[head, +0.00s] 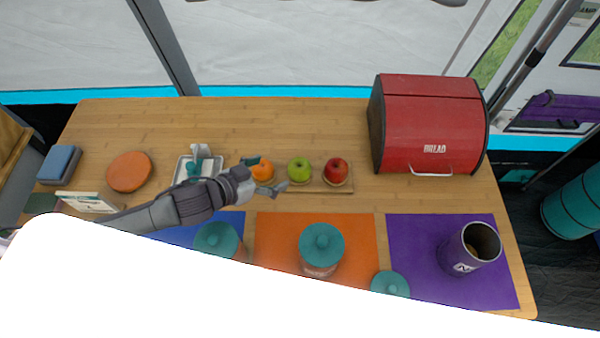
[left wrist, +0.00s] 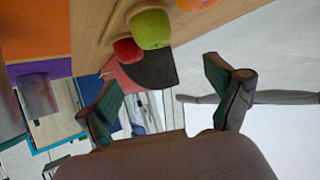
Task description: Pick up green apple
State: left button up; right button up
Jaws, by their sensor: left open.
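The green apple (head: 299,168) sits on a small wooden board (head: 312,189) between an orange (head: 263,170) on its left and a red apple (head: 336,170) on its right. My left gripper (head: 270,174) reaches in from the left at the orange, partly covering it, with its fingers pointing toward the green apple. In the left wrist view the gripper (left wrist: 168,92) is open and empty. The green apple (left wrist: 151,29) shows beyond the fingertips there, with the red apple (left wrist: 126,50) beside it. My right gripper is not in view.
A red bread box (head: 430,110) stands to the right at the back. Teal-lidded jars (head: 321,243) and a purple canister (head: 468,248) stand on coloured mats along the front. An orange disc (head: 129,171) and a white tray (head: 184,168) lie left. The back middle of the table is clear.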

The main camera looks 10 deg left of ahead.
aim_at(305, 164)
pick_arm(q)
jog(key=x, duration=0.4)
jog(key=f+x, duration=0.1)
jog(key=x, duration=0.4)
jog(key=shift+s+a, duration=0.15)
jog(key=shift+s, duration=0.05)
jog(key=shift+s+f+x, duration=0.15)
jog(key=shift+x, duration=1.2)
jog(key=shift+s+f+x, duration=0.1)
jog(key=shift+f+x, duration=0.05)
jog(key=shift+x, duration=1.25)
jog(key=shift+s, duration=0.1)
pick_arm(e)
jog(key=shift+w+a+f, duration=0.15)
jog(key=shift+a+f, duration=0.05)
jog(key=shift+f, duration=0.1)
pick_arm(q)
jog(key=shift+r, duration=0.1)
jog(key=c, duration=1.3)
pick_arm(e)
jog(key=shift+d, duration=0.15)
